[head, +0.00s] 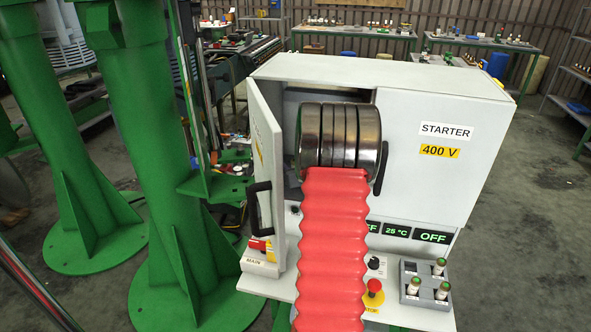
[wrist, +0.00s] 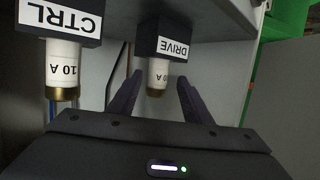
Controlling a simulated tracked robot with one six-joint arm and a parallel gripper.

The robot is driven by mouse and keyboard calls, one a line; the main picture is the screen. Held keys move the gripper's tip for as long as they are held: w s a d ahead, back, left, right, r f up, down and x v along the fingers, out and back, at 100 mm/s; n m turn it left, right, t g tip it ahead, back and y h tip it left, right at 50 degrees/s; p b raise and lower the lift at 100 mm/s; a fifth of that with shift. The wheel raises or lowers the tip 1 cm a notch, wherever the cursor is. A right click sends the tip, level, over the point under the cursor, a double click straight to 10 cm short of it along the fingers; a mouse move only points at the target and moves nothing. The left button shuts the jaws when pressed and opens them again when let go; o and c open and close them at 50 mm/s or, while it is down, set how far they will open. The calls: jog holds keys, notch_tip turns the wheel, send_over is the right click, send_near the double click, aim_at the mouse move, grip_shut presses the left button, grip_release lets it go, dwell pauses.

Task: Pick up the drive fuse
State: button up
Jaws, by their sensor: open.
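The drive fuse (wrist: 158,74) is a white cylinder marked 10 A with a brass lower end. It hangs from a dark holder labelled DRIVE (wrist: 172,38) in the wrist view. My gripper (wrist: 160,84) is open, with one dark finger on each side of the fuse and a visible gap at both sides. In the head view my red-sleeved arm reaches into the starter cabinet (head: 440,105) and hides the gripper and the fuse.
The cabinet door (head: 265,165) stands open to the left. A grey block (head: 425,289) with several upright fuses sits on the ledge at right.

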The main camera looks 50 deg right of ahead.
jog(key=shift+x, duration=2.4)
jog(key=shift+s+d+f, duration=0.1)
jog(key=shift+d, duration=0.05)
jog(key=shift+c, duration=0.6)
grip_shut()
